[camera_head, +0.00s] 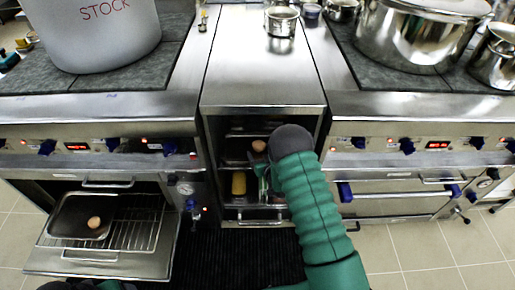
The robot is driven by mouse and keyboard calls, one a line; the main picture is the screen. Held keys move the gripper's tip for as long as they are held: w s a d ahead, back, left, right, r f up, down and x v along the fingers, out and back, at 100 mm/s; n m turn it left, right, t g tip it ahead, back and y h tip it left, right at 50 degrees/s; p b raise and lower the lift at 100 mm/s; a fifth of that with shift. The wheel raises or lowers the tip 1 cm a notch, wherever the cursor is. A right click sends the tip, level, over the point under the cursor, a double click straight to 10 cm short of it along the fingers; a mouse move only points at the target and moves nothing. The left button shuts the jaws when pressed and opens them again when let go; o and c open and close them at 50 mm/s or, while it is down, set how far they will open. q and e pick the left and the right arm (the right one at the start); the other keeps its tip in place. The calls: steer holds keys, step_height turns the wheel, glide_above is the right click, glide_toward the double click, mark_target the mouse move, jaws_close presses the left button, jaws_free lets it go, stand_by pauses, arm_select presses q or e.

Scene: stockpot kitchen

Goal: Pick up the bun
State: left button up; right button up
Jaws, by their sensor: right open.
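A small round brown bun (259,146) sits on an upper shelf inside the open middle cabinet. My right arm, in a green sleeve, reaches into that cabinet from below right. My right gripper (264,179) is open, mostly hidden behind the dark wrist joint, and appears just below and beside this bun. I cannot tell whether it touches it. Another brown bun (94,222) sits on a dark tray (66,212) on the pulled-out oven rack at the left. My left gripper is out of view; only a bit of green sleeve shows at the bottom left.
The middle cabinet (211,150) has narrow side walls. A yellow item (238,184) stands on its lower shelf. The oven door (100,264) hangs open at the left with a wire rack (135,222). A large stockpot (92,40) and metal pots (405,40) stand on the stoves.

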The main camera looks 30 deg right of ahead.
mark_target(261, 148)
steer(key=w+d+f+b, duration=0.1)
steer(key=w, duration=0.1)
steer(key=w+d+f, duration=0.1)
steer(key=w+d, duration=0.1)
steer(key=shift+f+b, duration=0.1)
steer(key=shift+b, duration=0.3)
steer(key=shift+w+a, duration=0.1)
steer(key=shift+w, duration=0.1)
steer(key=shift+a+r, duration=0.25)
steer(key=shift+a, duration=0.15)
steer(key=shift+c, duration=1.1)
steer(key=shift+d+f, duration=0.1)
steer(key=shift+d, duration=0.15)
steer(key=c, duration=1)
steer(key=shift+c, duration=1.1)
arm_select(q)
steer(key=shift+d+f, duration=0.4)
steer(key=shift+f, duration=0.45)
arm_select(e)
steer(key=shift+a, duration=0.15)
